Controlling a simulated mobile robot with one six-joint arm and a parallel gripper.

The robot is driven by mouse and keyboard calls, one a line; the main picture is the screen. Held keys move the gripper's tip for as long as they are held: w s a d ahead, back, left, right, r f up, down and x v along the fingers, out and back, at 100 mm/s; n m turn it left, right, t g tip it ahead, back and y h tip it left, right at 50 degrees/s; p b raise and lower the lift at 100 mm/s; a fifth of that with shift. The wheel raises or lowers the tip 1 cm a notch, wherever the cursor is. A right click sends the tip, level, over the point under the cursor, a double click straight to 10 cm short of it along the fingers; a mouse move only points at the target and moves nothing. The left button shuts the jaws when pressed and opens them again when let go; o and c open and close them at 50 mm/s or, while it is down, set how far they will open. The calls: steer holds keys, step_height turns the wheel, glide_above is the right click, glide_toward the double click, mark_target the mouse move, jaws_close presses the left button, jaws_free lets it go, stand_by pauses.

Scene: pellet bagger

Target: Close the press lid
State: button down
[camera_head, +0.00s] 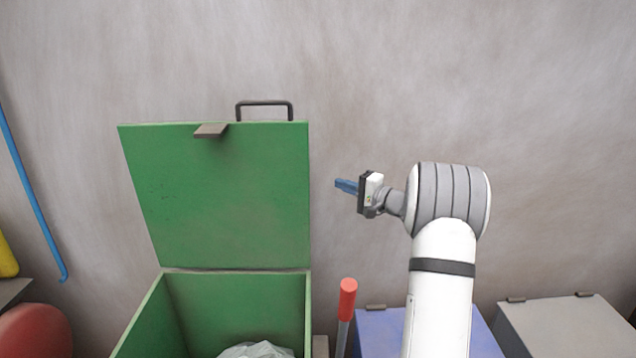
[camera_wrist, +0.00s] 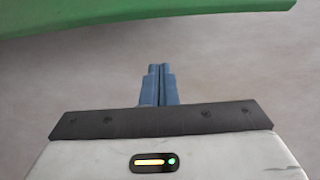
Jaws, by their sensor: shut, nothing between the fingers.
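The green press lid (camera_head: 225,200) stands open, raised upright at the back of the green press box (camera_head: 309,320). A dark handle (camera_head: 265,103) is on the lid's top edge, and a small brown tab (camera_head: 210,131) sits near that edge. My gripper (camera_head: 341,185) is just right of the lid, pointing left toward it, apart from it in the picture. In the wrist view its blue fingers (camera_wrist: 158,75) are together and empty. A green edge, likely the lid (camera_wrist: 150,12), crosses the top of the wrist view.
A whitish bag (camera_head: 256,350) lies inside the box. A red-handled lever (camera_head: 347,300) stands right of the box. A blue box (camera_head: 380,330) and a grey box (camera_head: 565,325) are further right. A blue pipe (camera_head: 35,195) runs along the wall at left.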

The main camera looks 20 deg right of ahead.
steer(key=p+x, duration=0.3)
steer(key=x, duration=0.7)
steer(key=shift+r, duration=0.2)
steer(key=shift+s+a+f+p, duration=0.1)
steer(key=shift+s+a+p, duration=0.1)
steer(key=shift+s, duration=0.45)
steer(key=shift+s+a+f+p, duration=0.1)
steer(key=shift+s+a+p, duration=0.1)
steer(key=shift+s, duration=0.5)
steer(key=shift+s+a+f+p, duration=0.1)
steer(key=shift+s+a+p, duration=0.1)
steer(key=shift+s, duration=0.45)
